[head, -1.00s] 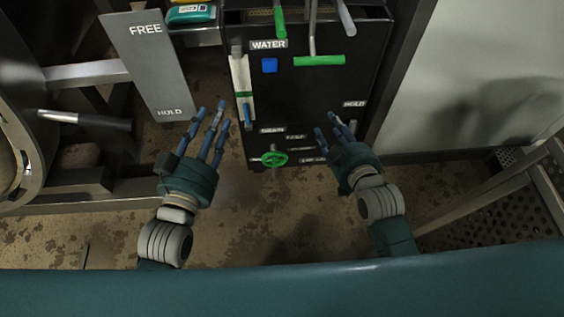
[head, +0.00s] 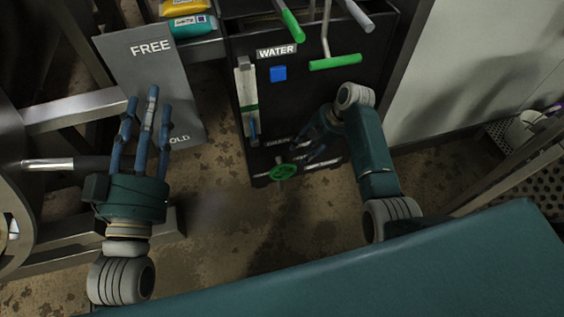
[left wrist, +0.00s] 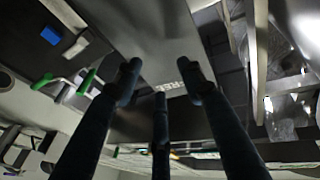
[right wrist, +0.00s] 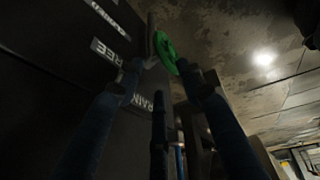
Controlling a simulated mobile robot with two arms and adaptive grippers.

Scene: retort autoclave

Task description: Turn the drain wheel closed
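The drain wheel (head: 283,172) is a small green handwheel low on the front of the black panel. In the right wrist view the wheel (right wrist: 166,52) lies just beyond the fingertips, with a dark stem beside it. My right gripper (head: 312,148) is just right of and above the wheel, fingers spread, with nothing seen between them; contact with the wheel cannot be made out. My left gripper (head: 145,125) is open and empty, raised in front of the grey FREE/HOLD plate, well left of the wheel. Its spread fingers also show in the left wrist view (left wrist: 160,85).
The black panel (head: 350,100) carries a WATER label (head: 277,51), a blue button (head: 278,73), a gauge (head: 246,95) and green-handled levers (head: 335,62). The grey plate (head: 150,70) and metal frame bars (head: 75,110) stand left. Open floor (head: 225,225) lies below.

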